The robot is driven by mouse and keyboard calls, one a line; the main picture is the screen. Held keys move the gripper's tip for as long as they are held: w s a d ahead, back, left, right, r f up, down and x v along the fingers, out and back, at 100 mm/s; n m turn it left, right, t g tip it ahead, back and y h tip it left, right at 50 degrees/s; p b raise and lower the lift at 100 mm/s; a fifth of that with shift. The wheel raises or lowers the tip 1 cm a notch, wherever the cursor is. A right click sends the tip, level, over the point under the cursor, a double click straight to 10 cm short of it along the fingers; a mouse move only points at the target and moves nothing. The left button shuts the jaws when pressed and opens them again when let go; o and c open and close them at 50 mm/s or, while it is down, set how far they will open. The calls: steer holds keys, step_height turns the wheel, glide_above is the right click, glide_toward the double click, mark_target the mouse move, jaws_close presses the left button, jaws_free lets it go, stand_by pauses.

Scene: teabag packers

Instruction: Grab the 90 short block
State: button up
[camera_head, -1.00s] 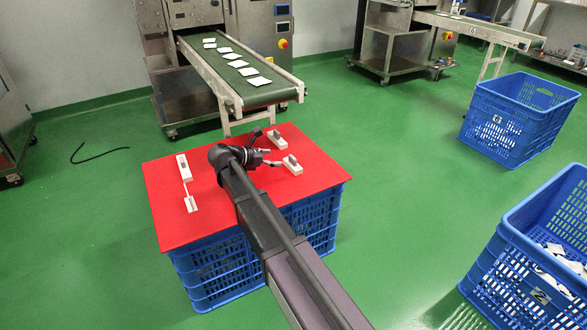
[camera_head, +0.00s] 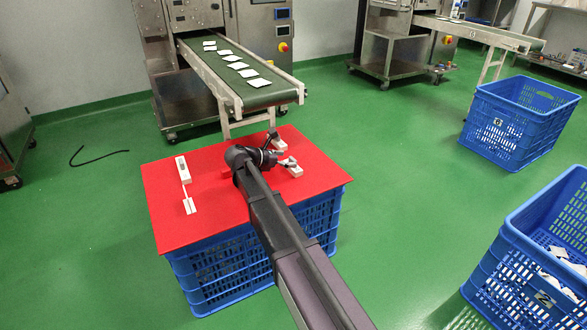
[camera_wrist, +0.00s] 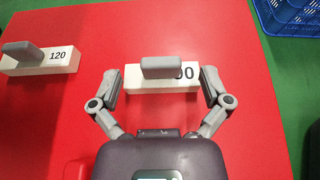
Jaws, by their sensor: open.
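The 90 short block is white with a grey grip on top, and in the wrist view it (camera_wrist: 135,79) lies centred ahead of me. Its printed number is partly covered, and I read only its end clearly. In the head view the block (camera_head: 296,171) lies near the right side of the red table top. My gripper (camera_wrist: 160,79) is open, with one finger at each end of the block. I cannot tell whether the fingers touch it. The head view also shows my gripper (camera_head: 285,164) over the block, partly hidden by my arm.
A similar block marked 120 (camera_wrist: 45,66) lies to the left in the wrist view. Two white pieces (camera_head: 182,170) (camera_head: 190,206) lie on the left of the red top (camera_head: 165,225). A conveyor (camera_head: 240,80) stands behind. Blue crates (camera_head: 520,120) stand to the right.

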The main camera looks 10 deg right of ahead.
steer(key=shift+b+x, duration=0.35)
steer(key=shift+x, duration=0.9)
steer(key=c, duration=1.3)
